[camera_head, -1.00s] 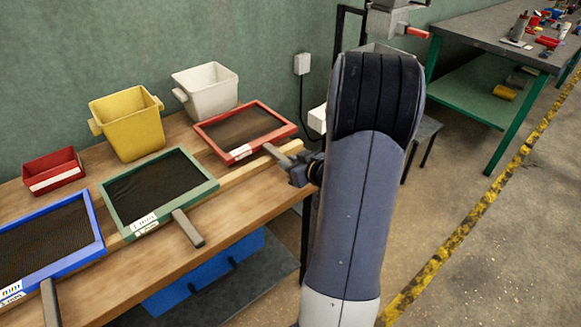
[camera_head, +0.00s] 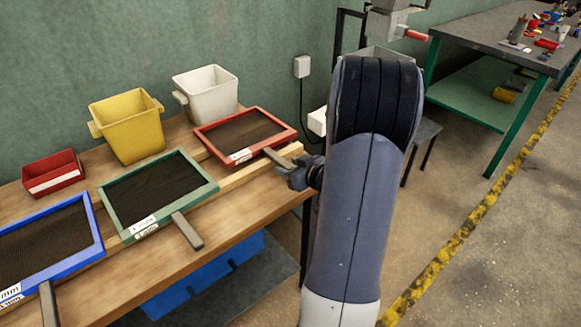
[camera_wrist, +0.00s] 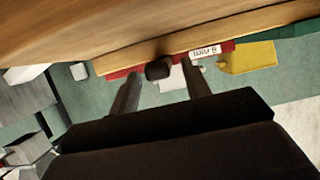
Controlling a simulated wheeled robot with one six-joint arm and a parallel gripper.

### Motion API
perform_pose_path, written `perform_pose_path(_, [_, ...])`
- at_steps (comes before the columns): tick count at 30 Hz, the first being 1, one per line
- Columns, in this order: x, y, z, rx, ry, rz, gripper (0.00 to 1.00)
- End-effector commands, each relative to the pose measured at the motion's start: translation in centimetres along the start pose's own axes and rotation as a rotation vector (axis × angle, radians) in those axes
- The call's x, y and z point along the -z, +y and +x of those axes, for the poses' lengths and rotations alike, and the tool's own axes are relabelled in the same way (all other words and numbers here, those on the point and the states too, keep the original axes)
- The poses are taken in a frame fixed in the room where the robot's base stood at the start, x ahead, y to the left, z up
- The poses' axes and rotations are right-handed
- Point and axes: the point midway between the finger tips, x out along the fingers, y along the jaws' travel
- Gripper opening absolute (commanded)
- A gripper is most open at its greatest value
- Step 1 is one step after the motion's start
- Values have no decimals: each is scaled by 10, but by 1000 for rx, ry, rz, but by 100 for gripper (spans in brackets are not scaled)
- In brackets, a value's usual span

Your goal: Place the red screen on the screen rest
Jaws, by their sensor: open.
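The red screen (camera_head: 222,148) is a red frame with dark mesh, at the right end of the bench in the head view. It lies over a pale wooden rail (camera_head: 234,173), with its handle (camera_head: 276,157) pointing toward my gripper (camera_head: 293,174). I cannot tell which wooden part is the screen rest. In the wrist view my gripper (camera_wrist: 160,88) is open, with its two fingers apart. The handle's dark end (camera_wrist: 158,70) shows between the fingers, apparently clear of both. The red frame (camera_wrist: 226,47) shows beyond the wooden edge there.
A green screen (camera_head: 108,208) and a blue screen (camera_head: 96,228) lie left on the bench (camera_head: 236,212). Yellow (camera_head: 135,133), white (camera_head: 212,100) and small red (camera_head: 53,174) bins stand behind. A blue bin (camera_head: 205,277) is below. The floor at right is open.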

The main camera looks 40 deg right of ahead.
Motion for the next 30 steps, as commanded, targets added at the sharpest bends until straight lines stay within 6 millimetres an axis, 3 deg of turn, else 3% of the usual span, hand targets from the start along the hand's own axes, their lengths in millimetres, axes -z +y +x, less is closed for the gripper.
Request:
perform_pose_path(5, [3, 2, -22, -5, 1, 0, 45])
perform_pose_path(12, [3, 2, -73, -6, 1, 0, 45])
perform_pose_path(18, [3, 1, -104, -4, 1, 0, 45])
perform_pose_path(24, [2, 0, -118, -1, 1, 0, 45])
perform_pose_path(30, [1, 0, -121, 1, 0, 0, 45])
